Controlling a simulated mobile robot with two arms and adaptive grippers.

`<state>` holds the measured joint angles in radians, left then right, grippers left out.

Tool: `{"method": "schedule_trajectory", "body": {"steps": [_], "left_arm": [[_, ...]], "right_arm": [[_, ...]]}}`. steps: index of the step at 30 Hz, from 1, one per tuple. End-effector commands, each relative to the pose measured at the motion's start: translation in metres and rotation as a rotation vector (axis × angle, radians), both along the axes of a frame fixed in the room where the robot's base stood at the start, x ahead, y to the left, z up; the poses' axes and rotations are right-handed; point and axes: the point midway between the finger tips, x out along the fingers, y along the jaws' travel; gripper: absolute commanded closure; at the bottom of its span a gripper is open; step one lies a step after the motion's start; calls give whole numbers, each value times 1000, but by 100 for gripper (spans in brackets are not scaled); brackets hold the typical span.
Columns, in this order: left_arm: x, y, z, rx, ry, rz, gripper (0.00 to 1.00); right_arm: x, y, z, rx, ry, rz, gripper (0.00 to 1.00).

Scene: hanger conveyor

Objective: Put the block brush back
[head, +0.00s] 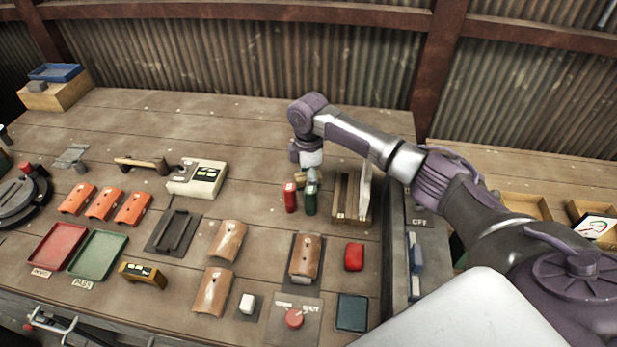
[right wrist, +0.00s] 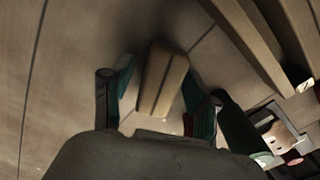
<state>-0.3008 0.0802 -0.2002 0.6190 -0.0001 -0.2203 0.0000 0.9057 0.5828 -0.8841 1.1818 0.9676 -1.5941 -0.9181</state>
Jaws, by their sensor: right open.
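My right gripper (head: 311,181) points down at the back right of the bench, beside a wooden rack (head: 339,198). In the right wrist view its fingers (right wrist: 160,98) are apart, one on each side of a tan wooden block (right wrist: 163,76) that looks like the block brush. I cannot tell whether the fingers touch it. Any bristles are hidden, and the gripper mostly hides the block in the head view. The rack's slats also show in the right wrist view (right wrist: 250,45). My left gripper is not in view.
A pale upright board (head: 364,188) is at the rack's right. Orange-brown curved pieces (head: 228,240) lie nearer. Bare bench (head: 250,130) lies behind and left.

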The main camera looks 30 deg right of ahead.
Motion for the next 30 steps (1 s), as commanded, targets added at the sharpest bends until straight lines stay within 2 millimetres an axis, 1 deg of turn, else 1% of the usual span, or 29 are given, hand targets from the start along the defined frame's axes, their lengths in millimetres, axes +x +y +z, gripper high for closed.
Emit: {"method": "schedule_trajectory", "body": {"steps": [5, 12, 15, 18, 21, 24, 30], "left_arm": [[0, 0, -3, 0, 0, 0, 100], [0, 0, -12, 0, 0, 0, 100], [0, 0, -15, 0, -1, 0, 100], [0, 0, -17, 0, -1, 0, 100], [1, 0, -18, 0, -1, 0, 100], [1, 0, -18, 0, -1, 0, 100], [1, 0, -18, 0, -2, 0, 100]], "right_arm": [[1, 0, 18, 0, -4, -1, 41], [1, 0, 70, 1, -5, 0, 41], [1, 0, 90, 2, -5, 0, 41], [1, 0, 105, 1, -3, 0, 41], [1, 0, 116, 0, -2, 0, 41], [1, 0, 121, 1, 0, 0, 41], [0, 0, 123, 1, 0, 0, 41]]}}
